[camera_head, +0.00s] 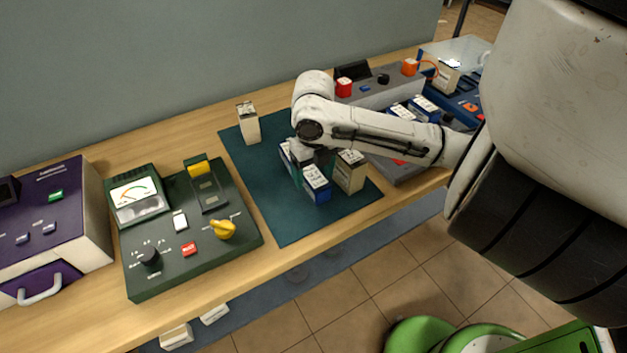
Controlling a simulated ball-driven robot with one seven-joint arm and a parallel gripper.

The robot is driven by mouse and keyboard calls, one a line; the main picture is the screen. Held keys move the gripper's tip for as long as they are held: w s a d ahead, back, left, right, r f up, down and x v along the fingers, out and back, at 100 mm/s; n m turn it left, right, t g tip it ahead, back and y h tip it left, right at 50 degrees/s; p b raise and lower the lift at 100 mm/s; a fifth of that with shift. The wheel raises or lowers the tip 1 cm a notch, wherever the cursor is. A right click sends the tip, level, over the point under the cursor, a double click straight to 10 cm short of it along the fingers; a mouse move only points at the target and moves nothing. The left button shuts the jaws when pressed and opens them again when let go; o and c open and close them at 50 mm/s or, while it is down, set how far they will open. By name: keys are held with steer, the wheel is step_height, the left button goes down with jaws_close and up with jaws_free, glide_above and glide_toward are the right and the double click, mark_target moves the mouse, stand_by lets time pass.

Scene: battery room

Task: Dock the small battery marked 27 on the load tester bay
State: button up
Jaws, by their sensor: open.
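The green load tester (190,270) stands on the bench left of the mat, with an analog meter. Its bay (208,190), a dark slot with a yellow block at its back end, looks empty. On the dark teal mat (265,215) stand a cream battery (249,126) at the back, a blue battery with a white top (317,184) near the middle, a cream battery (351,171) to its right, and another blue item (286,157) partly hidden by my arm. The numbers are too small to read. My gripper (308,172) is open, low over this group; its fingertips are mostly hidden.
A purple device (55,215) stands at the far left. A grey unit (385,92) with red and orange terminals and more blue batteries (425,105) stands behind my arm at the right. The mat's front left part is clear. The bench's front edge drops to a tiled floor.

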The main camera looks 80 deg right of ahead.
steer(key=shift+f, duration=1.25)
steer(key=shift+c, duration=0.4)
steer(key=shift+r, duration=0.1)
jaws_close()
